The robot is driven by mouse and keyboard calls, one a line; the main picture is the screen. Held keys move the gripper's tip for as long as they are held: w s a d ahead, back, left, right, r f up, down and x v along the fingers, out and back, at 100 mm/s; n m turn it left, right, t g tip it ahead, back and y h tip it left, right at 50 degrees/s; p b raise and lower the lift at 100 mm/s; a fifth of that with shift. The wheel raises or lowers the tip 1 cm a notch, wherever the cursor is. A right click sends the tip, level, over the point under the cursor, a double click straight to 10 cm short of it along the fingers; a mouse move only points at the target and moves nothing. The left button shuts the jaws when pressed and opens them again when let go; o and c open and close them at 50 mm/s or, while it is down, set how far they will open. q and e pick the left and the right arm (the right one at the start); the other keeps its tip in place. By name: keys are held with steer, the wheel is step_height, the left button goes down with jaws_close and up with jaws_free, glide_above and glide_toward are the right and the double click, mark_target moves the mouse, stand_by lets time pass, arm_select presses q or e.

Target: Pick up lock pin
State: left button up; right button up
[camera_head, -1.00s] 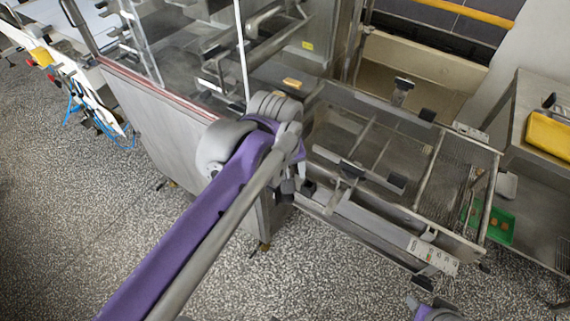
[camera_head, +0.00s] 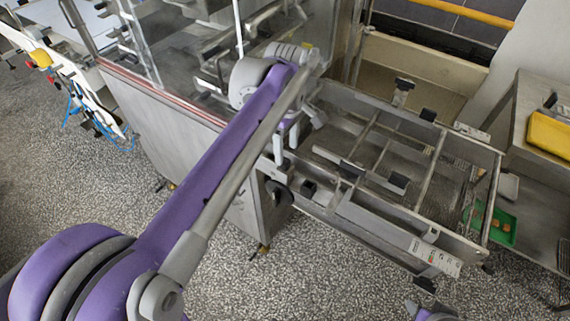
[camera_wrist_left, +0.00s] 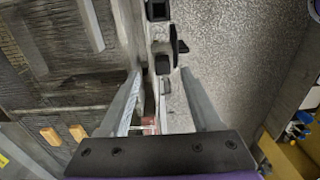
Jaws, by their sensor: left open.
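My left gripper (camera_head: 286,146) is open, fingers pointing down, over the near left corner of the conveyor frame. In the left wrist view its two fingers (camera_wrist_left: 162,78) stand apart, on either side of the frame's side edge. A small grey piece (camera_wrist_left: 165,86) shows between the fingertips, with a black knob (camera_wrist_left: 178,47) just beyond. I cannot tell for certain which small part is the lock pin. Nothing is visibly held. A round black knob (camera_head: 279,193) sits on the frame below the gripper in the head view.
The conveyor frame (camera_head: 345,212) has raised rails, crossbars and black clamps (camera_head: 397,180). The clear-walled machine (camera_head: 165,120) stands to its left. A green tray (camera_head: 503,228) and a yellow bin (camera_head: 550,134) are at the right. The speckled floor in front is open.

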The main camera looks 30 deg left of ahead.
mark_target(285, 160)
arm_select(q)
steer(key=shift+s+a+f, duration=0.15)
steer(key=shift+f, duration=1.75)
jaws_close()
